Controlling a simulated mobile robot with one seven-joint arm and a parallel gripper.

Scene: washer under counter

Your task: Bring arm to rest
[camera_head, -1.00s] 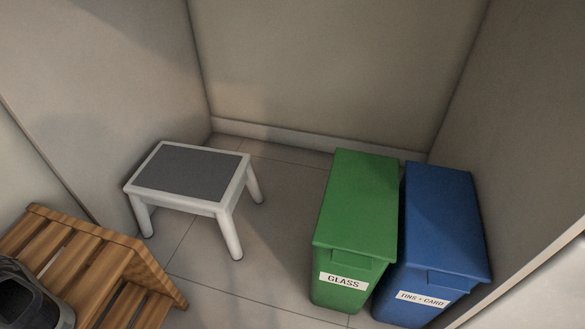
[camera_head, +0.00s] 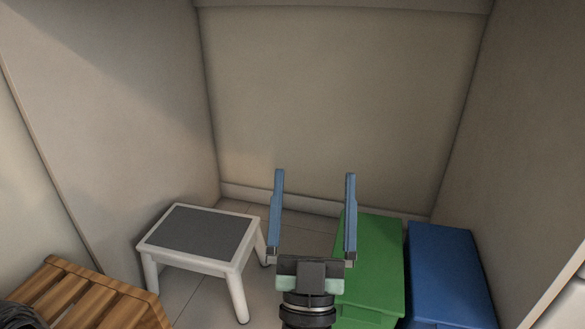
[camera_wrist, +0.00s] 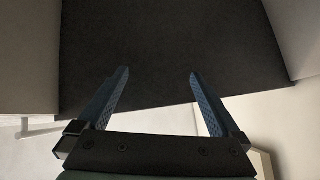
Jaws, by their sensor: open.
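My gripper (camera_head: 313,175) is in the lower middle of the head view, with its two blue fingers pointing up the picture and spread wide apart. Nothing is between the fingers. It appears in front of the green bin and the far wall. In the wrist view my gripper (camera_wrist: 160,75) is also open and empty, against a broad dark surface (camera_wrist: 175,45) that I cannot identify for sure. My forearm is mostly out of view.
A white step stool (camera_head: 232,267) with a grey top stands left of my gripper. A green bin (camera_head: 375,265) and a blue bin (camera_head: 450,270) stand at the right. A wooden slatted bench (camera_head: 95,300) is at lower left. Walls enclose the corner.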

